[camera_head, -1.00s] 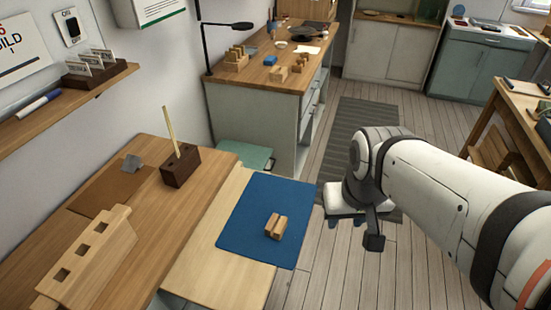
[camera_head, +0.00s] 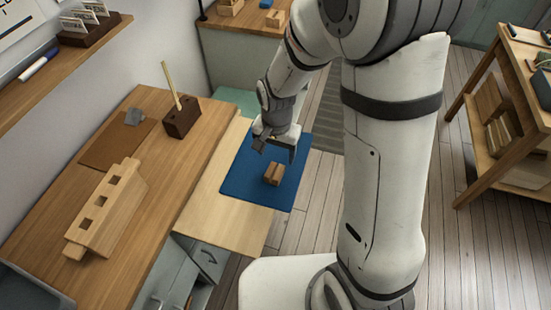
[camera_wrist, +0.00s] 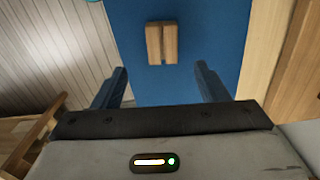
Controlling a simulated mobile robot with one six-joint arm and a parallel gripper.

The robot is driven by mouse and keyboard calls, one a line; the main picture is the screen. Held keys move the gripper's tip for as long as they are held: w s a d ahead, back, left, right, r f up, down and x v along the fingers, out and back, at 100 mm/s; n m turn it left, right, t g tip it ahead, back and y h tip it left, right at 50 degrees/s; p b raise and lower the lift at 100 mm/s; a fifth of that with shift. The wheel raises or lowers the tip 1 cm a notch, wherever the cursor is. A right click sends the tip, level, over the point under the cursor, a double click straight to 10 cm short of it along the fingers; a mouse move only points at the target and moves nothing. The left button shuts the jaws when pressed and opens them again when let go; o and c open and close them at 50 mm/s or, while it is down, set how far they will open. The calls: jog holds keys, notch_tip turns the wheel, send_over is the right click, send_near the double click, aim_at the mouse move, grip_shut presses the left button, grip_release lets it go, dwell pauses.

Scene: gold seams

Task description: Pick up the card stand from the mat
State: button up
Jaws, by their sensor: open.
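The card stand (camera_head: 273,174) is a small light-wood block with a dark groove across it. It sits on the blue mat (camera_head: 239,178) at the end of the wooden bench. In the wrist view the card stand (camera_wrist: 161,43) lies ahead of the fingertips, roughly centred between them, with its groove running away from me. My gripper (camera_head: 275,151) is above the far part of the mat, apart from the block. In the wrist view my gripper (camera_wrist: 161,76) shows two blue fingers spread wide with nothing between them.
On the bench stand a slotted wooden block (camera_head: 107,212) and a dark block with an upright stick (camera_head: 181,117). A brown pad (camera_head: 117,148) lies behind. A shelf unit (camera_head: 510,120) stands at right. The mat around the card stand is clear.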

aim_at(275, 170)
jog(key=shift+a+f, duration=0.35)
jog(key=shift+f, duration=0.3)
jog(key=shift+s+d+f+p, duration=0.1)
jog(key=shift+f+p, duration=0.25)
jog(key=shift+f, duration=1.55)
jog(key=shift+s+f+p, duration=0.1)
jog(key=shift+f+p, duration=0.25)
jog(key=shift+f, duration=1.5)
jog(key=shift+c, duration=0.4)
jog(key=c, duration=1)
jog(key=shift+w+r, duration=0.1)
jog(key=shift+r, duration=0.05)
